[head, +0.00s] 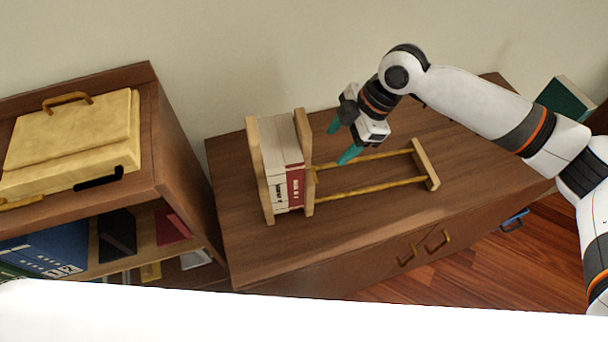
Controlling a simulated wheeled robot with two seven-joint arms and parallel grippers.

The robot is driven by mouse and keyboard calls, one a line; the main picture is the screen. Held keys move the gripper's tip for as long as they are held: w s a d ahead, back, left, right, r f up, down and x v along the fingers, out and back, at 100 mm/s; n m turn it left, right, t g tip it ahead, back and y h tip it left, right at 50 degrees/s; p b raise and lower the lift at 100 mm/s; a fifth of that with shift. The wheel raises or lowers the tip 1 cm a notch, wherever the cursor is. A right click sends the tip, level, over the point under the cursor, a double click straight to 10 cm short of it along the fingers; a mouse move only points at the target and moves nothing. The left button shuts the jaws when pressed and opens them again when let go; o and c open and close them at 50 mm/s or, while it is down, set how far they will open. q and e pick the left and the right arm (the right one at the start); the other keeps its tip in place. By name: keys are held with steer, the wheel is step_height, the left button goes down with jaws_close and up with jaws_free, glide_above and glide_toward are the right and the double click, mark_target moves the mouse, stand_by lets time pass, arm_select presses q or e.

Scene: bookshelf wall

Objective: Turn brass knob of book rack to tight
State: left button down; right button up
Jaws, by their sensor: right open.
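The book rack (424,160) lies on the brown cabinet top, with wooden end plates and two brass rods running to the right. Several books (282,170) with white and red spines stand between its left plate (259,180) and its middle plate (304,150). A small brass part, apparently the knob (315,173), shows at the right face of the middle plate; its turn position cannot be told. My right gripper (340,146) is open and empty, with teal fingers pointing down-left, just right of the middle plate and above the rear rod. My left gripper is out of view.
A taller shelf (180,150) stands at the left with a cream case (75,135) on top and books inside. A green book (566,102) stands at the far right. The cabinet top (350,230) is clear in front of the rack.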

mark_target(314, 175)
steer(key=x, duration=0.4)
steer(key=p+x, duration=0.1)
steer(key=x, duration=0.3)
steer(key=p+x, duration=0.1)
steer(key=x, duration=0.3)
steer(key=shift+w+d+f, duration=0.1)
steer(key=shift+d+f, duration=0.05)
steer(key=shift+d, duration=0.2)
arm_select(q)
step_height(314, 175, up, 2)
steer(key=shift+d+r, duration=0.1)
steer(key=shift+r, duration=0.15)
arm_select(e)
steer(key=shift+c, duration=0.2)
steer(key=c, duration=0.9)
steer(key=shift+w, duration=0.1)
steer(key=shift+c, duration=0.2)
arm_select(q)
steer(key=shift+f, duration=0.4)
arm_select(e)
steer(key=shift+w+g, duration=0.1)
steer(key=shift+g, duration=0.4)
